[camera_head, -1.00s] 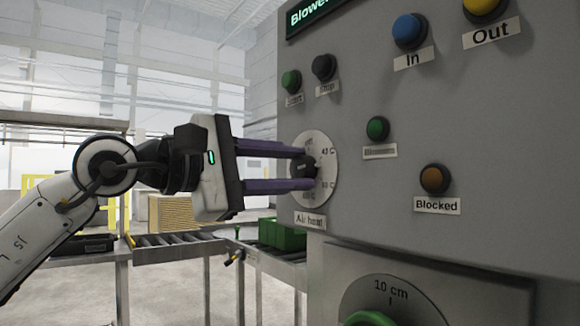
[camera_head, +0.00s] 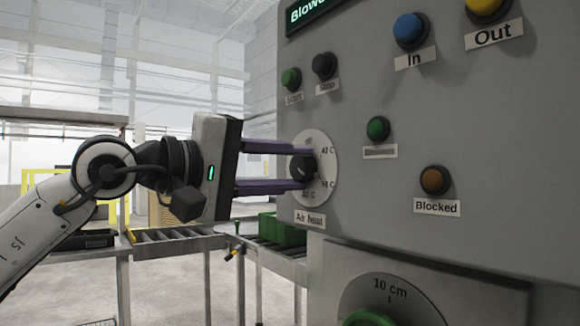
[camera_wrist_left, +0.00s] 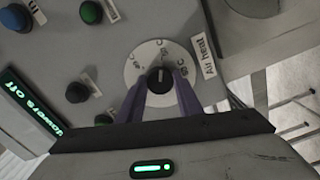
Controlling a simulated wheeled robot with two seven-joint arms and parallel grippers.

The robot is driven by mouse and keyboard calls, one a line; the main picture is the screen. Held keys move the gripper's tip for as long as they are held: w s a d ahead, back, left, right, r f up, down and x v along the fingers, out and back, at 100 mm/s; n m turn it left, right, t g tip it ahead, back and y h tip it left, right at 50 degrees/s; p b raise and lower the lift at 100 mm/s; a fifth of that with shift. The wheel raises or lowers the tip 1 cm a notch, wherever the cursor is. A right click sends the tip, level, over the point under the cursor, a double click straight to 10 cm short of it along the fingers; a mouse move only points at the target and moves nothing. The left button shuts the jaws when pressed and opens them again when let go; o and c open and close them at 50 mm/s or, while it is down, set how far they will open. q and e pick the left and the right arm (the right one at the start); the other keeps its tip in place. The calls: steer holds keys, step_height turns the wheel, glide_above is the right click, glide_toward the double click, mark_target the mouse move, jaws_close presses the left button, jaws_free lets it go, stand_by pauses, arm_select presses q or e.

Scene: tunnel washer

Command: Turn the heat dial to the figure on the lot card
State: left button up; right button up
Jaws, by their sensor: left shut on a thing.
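The black heat dial knob (camera_head: 302,168) sits on a round white scale plate (camera_head: 327,172) on the grey panel, above the "Air heat" label (camera_head: 309,218). My left gripper (camera_head: 302,168) is shut on the knob, one purple finger above and one below it. In the left wrist view the knob (camera_wrist_left: 159,79) sits between the two fingertips, with a pale pointer line on it. Temperature figures ring the scale, some too small or covered to read for certain. The lot card is not visible. My right gripper is not in view.
The panel also holds a blue "In" button (camera_head: 408,29), a yellow "Out" button (camera_head: 484,8), a green button (camera_head: 378,129) and an orange "Blocked" lamp (camera_head: 433,181). A green knob (camera_head: 369,318) is below. A roller conveyor (camera_head: 177,243) with a green crate (camera_head: 282,232) stands behind.

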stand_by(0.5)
arm_select(q)
steer(key=o, duration=1)
steer(key=shift+o, duration=0.2)
steer(key=shift+s+a, duration=0.3)
steer(key=shift+a, duration=0.2)
steer(key=b+v, duration=0.1)
steer(key=v, duration=0.8)
steer(key=shift+b, duration=0.4)
steer(key=shift+s, duration=0.1)
